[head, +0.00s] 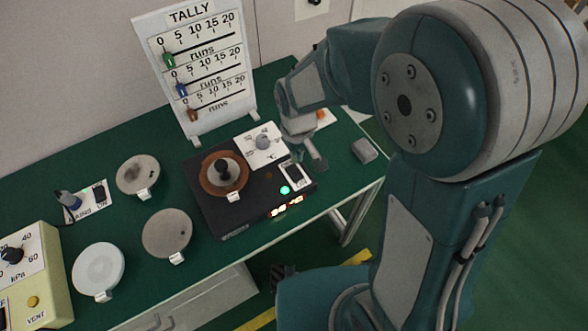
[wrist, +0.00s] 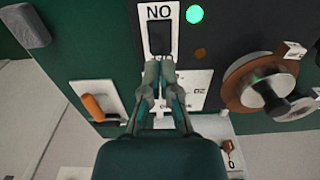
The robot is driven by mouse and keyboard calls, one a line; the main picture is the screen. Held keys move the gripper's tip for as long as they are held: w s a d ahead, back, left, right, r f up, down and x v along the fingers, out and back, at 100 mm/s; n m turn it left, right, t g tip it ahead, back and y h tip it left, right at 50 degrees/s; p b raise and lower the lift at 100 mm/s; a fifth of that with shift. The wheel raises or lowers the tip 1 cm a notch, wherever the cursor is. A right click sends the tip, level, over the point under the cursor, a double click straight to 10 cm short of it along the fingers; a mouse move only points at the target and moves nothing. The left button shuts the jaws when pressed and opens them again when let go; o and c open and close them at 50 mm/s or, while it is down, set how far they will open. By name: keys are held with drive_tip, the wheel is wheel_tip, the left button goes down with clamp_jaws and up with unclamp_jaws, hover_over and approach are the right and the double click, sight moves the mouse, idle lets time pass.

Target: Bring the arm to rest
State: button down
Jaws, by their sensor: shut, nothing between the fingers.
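My gripper (head: 319,163) hangs over the right side of the black lapping machine (head: 236,214), with its fingers closed together and nothing between them. In the wrist view the fingertips (wrist: 159,66) show just at the edge of the white switch plate (wrist: 153,12) with its black rocker (wrist: 159,38). I cannot tell whether they touch it. A green lamp (wrist: 195,14) is lit beside the switch; it also shows in the head view (head: 285,190). My arm is bent and reaches out over the bench.
The green bench (head: 120,234) carries several round discs, one of them white (head: 98,270), and a cream box with a dial (head: 36,270). A tally board (head: 193,70) stands behind. A grey block (head: 364,150) and an orange handle (wrist: 95,107) are near my gripper.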

idle(0.3)
drive_tip(key=s+d+r+m+t, duration=0.2)
drive_tip(key=s+d+r, duration=0.4)
drive_tip(key=r, duration=0.3)
drive_tip(key=s+d+r+m+t, duration=0.3)
drive_tip(key=s+d+r, duration=0.3)
drive_tip(key=r, duration=0.4)
drive_tip(key=shift+s+d+r+m+t, duration=0.15)
drive_tip(key=shift+s+d+m+t, duration=0.15)
drive_tip(key=shift+s+d+m, duration=0.15)
